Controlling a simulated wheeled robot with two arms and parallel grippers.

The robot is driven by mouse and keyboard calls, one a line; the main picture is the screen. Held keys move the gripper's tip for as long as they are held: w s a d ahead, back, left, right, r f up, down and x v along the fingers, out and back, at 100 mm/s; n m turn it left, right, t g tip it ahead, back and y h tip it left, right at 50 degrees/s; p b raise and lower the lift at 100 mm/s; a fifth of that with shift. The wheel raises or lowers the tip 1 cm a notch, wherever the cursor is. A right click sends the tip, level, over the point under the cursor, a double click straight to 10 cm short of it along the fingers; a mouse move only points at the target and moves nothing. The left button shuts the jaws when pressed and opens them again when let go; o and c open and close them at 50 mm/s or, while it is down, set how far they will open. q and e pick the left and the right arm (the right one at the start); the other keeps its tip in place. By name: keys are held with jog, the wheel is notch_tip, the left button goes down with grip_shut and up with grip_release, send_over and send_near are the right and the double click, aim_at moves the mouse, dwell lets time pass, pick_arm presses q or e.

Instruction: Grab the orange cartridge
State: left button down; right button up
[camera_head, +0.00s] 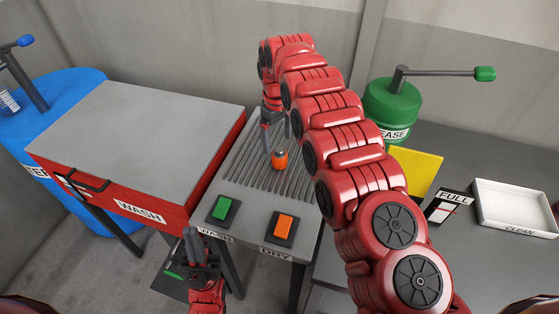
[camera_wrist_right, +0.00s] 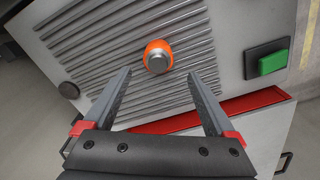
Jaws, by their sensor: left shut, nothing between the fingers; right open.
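The orange cartridge (camera_head: 280,160) stands upright on the ribbed grey top of the wash/dry stand, with a grey metal cap. My right gripper (camera_head: 273,142) is open and empty, reaching down just behind the cartridge in the head view. In the right wrist view the cartridge (camera_wrist_right: 157,57) lies ahead of the open fingers (camera_wrist_right: 160,82), roughly centred between them and not gripped. My left gripper (camera_head: 198,248) is shut and empty, low in front of the stand.
The stand has a green WASH button (camera_head: 222,209) and an orange DRY button (camera_head: 284,228) at its front. A red WASH box (camera_head: 140,207) with a grey lid is at left. A green grease can (camera_head: 392,103), yellow plate (camera_head: 424,172) and white CLEAN tray (camera_head: 513,208) are at right.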

aim_at(279, 150)
notch_tip(279, 150, down, 2)
jog(key=shift+f+p, duration=0.1)
jog(key=shift+p, duration=0.25)
jog(key=shift+d+f+p, duration=0.1)
jog(key=shift+f+p, duration=0.4)
jog(key=shift+f, duration=0.05)
jog(key=f, duration=0.3)
jog(key=shift+s+d+f+p, duration=0.1)
jog(key=shift+d+f+p, duration=0.1)
jog(key=shift+p, duration=0.15)
jog(key=shift+f, duration=0.4)
grip_shut()
jog(key=shift+r, duration=0.1)
